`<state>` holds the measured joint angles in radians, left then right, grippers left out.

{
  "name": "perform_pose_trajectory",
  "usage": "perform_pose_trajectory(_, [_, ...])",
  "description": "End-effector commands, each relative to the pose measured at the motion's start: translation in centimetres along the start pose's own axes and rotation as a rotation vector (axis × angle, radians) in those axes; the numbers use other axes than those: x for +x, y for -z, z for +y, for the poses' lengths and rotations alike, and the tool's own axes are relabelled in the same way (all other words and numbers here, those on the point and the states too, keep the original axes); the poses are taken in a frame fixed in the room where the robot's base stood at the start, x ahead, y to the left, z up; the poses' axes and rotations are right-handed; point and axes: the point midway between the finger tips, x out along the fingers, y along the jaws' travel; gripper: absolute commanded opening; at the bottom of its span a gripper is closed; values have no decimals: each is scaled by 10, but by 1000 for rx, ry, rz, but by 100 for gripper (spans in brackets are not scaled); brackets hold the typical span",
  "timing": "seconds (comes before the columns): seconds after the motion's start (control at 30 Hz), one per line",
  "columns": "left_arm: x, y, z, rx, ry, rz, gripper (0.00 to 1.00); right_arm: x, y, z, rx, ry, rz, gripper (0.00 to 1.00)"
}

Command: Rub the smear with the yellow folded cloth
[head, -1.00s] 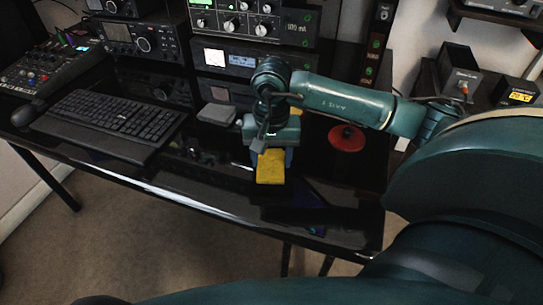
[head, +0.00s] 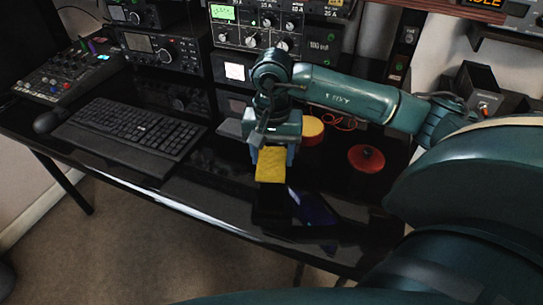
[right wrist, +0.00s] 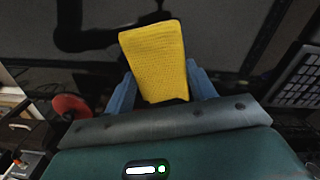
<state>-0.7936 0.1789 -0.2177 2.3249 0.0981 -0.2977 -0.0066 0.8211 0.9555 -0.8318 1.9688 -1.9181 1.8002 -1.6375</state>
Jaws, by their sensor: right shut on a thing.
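The yellow folded cloth (head: 271,163) is held in my right gripper (head: 273,150), above the glossy black desk. In the right wrist view the cloth (right wrist: 155,59) sticks out between two blue fingers (right wrist: 158,92), which are shut on it. I cannot tell whether the cloth touches the desk. I cannot make out a smear; glare and dark reflections cover the desk around the cloth. My left gripper is not in view.
A black keyboard (head: 138,128) lies to the left and a small grey box (head: 231,128) just left of the gripper. A red round object (head: 366,158) lies to the right. A yellow-topped red object (head: 312,130) stands behind the gripper. Radio equipment (head: 160,52) lines the back.

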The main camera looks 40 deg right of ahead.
Motion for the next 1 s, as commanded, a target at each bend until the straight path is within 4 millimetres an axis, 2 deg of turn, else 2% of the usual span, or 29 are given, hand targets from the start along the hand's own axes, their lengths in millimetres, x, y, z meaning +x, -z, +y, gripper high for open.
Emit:
perform_pose_trajectory(0.03, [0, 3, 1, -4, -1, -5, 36, -8, 0, 0, 2, 0, 1, 34])
perform_pose_trajectory(0.3, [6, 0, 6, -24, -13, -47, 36, -28, -1, 2, 11, 1, 0, 34])
perform_pose_trajectory(1.0, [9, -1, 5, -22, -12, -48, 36, -29, -1, 2, 13, 0, 0, 34])
